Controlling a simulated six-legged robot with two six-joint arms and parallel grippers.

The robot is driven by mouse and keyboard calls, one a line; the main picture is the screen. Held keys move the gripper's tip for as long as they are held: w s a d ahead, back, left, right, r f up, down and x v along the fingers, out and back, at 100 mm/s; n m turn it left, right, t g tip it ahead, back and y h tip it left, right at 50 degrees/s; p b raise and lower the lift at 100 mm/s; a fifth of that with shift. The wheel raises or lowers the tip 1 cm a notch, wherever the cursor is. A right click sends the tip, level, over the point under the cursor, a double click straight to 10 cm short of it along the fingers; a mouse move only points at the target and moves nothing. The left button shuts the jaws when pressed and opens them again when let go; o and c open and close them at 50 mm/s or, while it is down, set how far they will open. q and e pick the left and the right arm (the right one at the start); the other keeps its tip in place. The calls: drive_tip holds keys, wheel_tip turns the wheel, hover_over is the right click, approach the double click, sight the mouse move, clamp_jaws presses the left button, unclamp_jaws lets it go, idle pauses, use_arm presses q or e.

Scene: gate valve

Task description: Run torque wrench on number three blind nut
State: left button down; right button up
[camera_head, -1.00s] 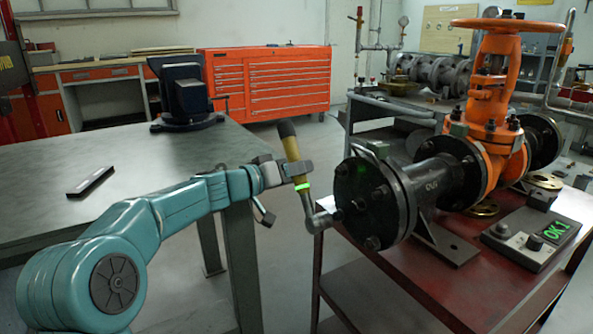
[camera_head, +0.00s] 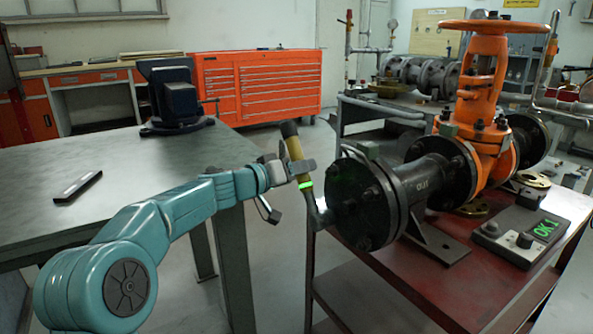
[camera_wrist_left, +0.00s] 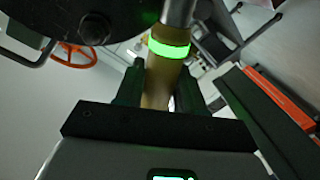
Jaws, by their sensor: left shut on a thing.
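My left gripper (camera_head: 300,172) is shut on the tan handle of the torque wrench (camera_head: 294,147), which has a dark end and a lit green ring. The wrench is tilted, its dark end up and its metal head (camera_head: 322,216) down by the left face of the black blind flange (camera_head: 352,205). Whether the head sits on a nut (camera_head: 366,243) or only beside it, I cannot tell. In the left wrist view the handle (camera_wrist_left: 160,82) runs between the fingers, with the flange (camera_wrist_left: 70,15) at upper left. My right gripper is not in view.
The flange joins an orange gate valve (camera_head: 483,110) on a red-brown bench (camera_head: 440,290). A grey table (camera_head: 120,170) at left carries a vise (camera_head: 178,100) and a small dark bar (camera_head: 77,186). A gap of floor separates table and bench.

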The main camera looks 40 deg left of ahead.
use_arm(q)
drive_tip(key=shift+w+d+r+b, duration=0.25)
drive_tip(key=shift+w+b, duration=0.25)
drive_tip(key=shift+b, duration=0.65)
idle(2.2)
drive_tip(key=shift+f+b, duration=0.1)
drive_tip(key=shift+b, duration=0.25)
drive_tip(key=shift+s+a+b, duration=0.1)
drive_tip(key=shift+s+b, duration=0.05)
drive_tip(key=shift+b, duration=0.15)
idle(0.3)
drive_tip(key=shift+s, duration=0.1)
idle(0.4)
